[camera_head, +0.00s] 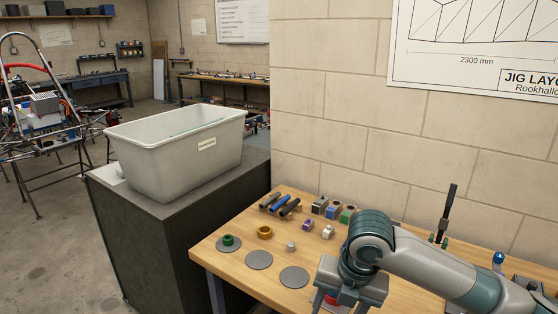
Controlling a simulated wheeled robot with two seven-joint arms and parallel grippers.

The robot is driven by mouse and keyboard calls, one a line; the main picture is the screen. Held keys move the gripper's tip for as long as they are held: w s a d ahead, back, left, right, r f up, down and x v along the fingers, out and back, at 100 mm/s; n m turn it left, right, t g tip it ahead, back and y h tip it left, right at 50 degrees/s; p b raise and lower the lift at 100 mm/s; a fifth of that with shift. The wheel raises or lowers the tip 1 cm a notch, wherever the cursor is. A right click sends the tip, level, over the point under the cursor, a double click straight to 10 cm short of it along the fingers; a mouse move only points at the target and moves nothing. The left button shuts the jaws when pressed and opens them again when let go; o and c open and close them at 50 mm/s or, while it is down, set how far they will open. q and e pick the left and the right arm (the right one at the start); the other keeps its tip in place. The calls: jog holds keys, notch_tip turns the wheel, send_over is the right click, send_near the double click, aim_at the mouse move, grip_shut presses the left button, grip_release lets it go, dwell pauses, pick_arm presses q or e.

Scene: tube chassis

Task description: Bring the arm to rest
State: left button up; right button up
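My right arm (425,268) comes in from the lower right and reaches over the wooden workbench. Its gripper (345,298) points down near the bench's front edge, at the bottom of the picture. My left gripper is not in view.
The workbench (225,262) bears grey discs (259,260), a green ring (228,240), a brass ring (264,232), dark and blue tubes (281,203) and small coloured blocks (334,210). A grey bin (165,165) stands on a dark cabinet (190,225) at left. A wall rises behind the bench.

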jog(key=s+a+f+m+t+y, duration=0.1)
jog(key=s+a+f+m+y, duration=0.15)
jog(key=s+f+m, duration=0.35)
jog(key=s+a+f+m+t+y, duration=0.1)
jog(key=s+a+f+m, duration=0.25)
jog(key=f+m, duration=0.55)
jog(key=s+d+f+m+h, duration=0.2)
jog(key=s+d+f+m, duration=0.3)
jog(key=s+d+m, duration=0.35)
jog(key=s+d+f+m+h, duration=0.3)
jog(key=s+d+f+m, duration=0.2)
jog(key=s+d+m, duration=0.4)
notch_tip(320, 180, down, 28)
jog(key=s+a+n+g, duration=0.1)
jog(key=s+n, duration=0.1)
jog(key=n, duration=0.1)
jog(key=s+d+f+g+b, duration=0.1)
jog(key=s+d+f, duration=0.2)
jog(key=s+f, duration=1.5)
jog(key=shift+g, duration=0.3)
jog(key=shift+d, duration=0.1)
